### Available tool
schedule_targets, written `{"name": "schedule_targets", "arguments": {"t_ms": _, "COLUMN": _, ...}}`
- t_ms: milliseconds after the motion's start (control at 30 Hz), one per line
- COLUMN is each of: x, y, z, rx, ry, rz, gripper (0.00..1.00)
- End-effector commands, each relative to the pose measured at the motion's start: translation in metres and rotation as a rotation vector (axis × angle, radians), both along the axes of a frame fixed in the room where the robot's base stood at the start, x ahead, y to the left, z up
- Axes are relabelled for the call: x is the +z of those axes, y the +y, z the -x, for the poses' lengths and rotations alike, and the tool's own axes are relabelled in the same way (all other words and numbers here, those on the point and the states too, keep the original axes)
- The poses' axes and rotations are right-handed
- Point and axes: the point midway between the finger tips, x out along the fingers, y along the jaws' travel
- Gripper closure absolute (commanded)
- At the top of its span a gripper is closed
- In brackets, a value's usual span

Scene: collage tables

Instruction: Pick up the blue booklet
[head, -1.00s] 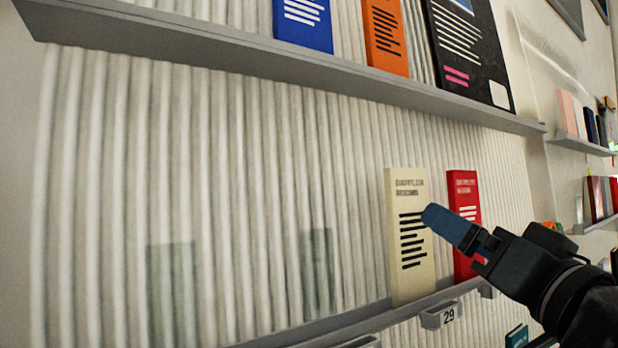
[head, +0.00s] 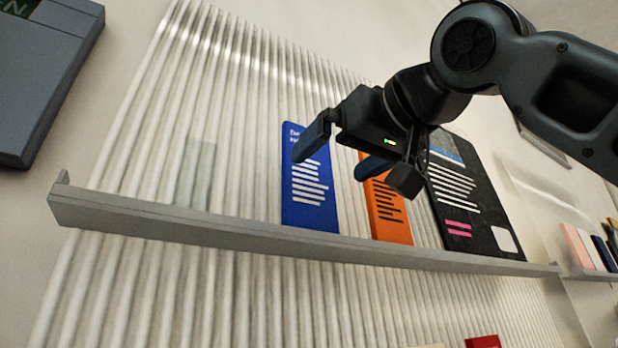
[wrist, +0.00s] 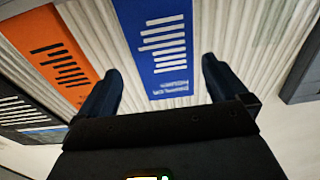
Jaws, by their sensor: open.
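The blue booklet (head: 308,195) stands upright on the grey upper ledge, leaning against the ribbed wall panel, with white lines on its cover. In the wrist view the blue booklet (wrist: 155,45) appears upside down between my two fingers, beyond their tips. My gripper (head: 342,153) is open and empty in front of the booklet's upper part. My gripper also shows in the wrist view (wrist: 162,75), with a finger on each side of the blue cover.
An orange booklet (head: 388,213) stands just right of the blue one, and a black booklet (head: 468,205) stands farther right. The grey ledge (head: 230,234) has a raised front lip and is bare at its left. A grey box (head: 45,70) is at upper left.

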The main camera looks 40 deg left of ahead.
Motion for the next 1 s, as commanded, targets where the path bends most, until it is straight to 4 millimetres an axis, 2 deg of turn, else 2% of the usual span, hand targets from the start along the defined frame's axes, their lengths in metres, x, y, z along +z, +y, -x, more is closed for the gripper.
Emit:
{"name": "schedule_targets", "arguments": {"t_ms": 333, "x": 0.002, "y": 0.032, "z": -0.011, "rx": 0.0, "ry": -0.001, "rz": 0.004, "gripper": 0.0}}
{"name": "schedule_targets", "arguments": {"t_ms": 600, "x": 0.0, "y": 0.066, "z": -0.024, "rx": 0.0, "ry": -0.001, "rz": 0.003, "gripper": 0.0}}
{"name": "schedule_targets", "arguments": {"t_ms": 900, "x": -0.003, "y": 0.071, "z": -0.026, "rx": 0.0, "ry": -0.002, "rz": 0.001, "gripper": 0.0}}
{"name": "schedule_targets", "arguments": {"t_ms": 1000, "x": -0.003, "y": 0.071, "z": -0.026, "rx": 0.0, "ry": -0.002, "rz": 0.001, "gripper": 0.08}}
